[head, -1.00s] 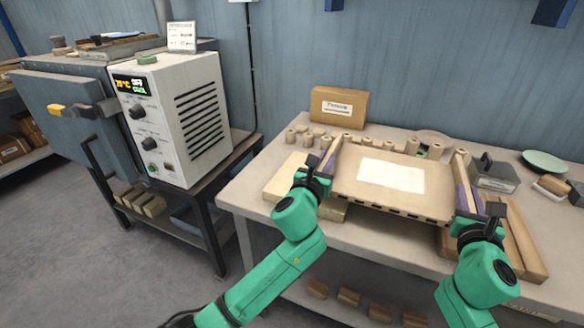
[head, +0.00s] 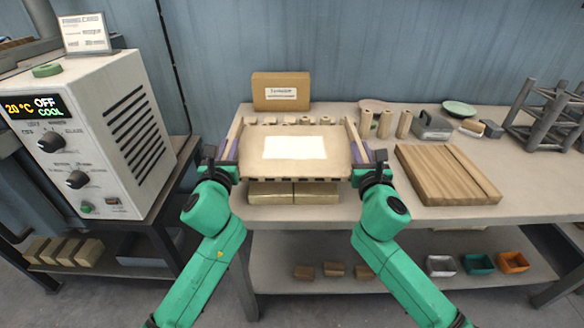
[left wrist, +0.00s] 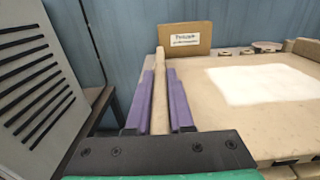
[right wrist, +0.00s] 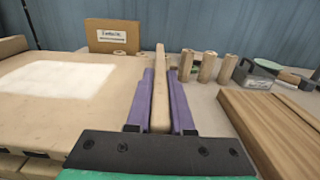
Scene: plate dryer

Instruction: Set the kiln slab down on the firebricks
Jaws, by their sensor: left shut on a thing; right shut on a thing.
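The kiln slab (head: 262,172) is a flat tan board with a white rectangle on top and side handle bars. My left gripper (head: 229,150) is shut on the slab's left bar, which also shows in the left wrist view (left wrist: 160,92). My right gripper (head: 366,152) is shut on the right bar, seen in the right wrist view (right wrist: 160,90). The slab looks level above the table's near-left part. Tan firebricks (head: 270,193) show beneath its front edge. Whether the slab touches them cannot be told; the rest of the bricks are hidden under it.
A cardboard box (head: 281,88) stands behind the slab. Several tan cylinders (head: 385,124) and a wooden board (head: 440,170) are to the right on the table (head: 530,200). A grey rack (head: 550,112) is at far right. The controller box (head: 95,135) stands at left.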

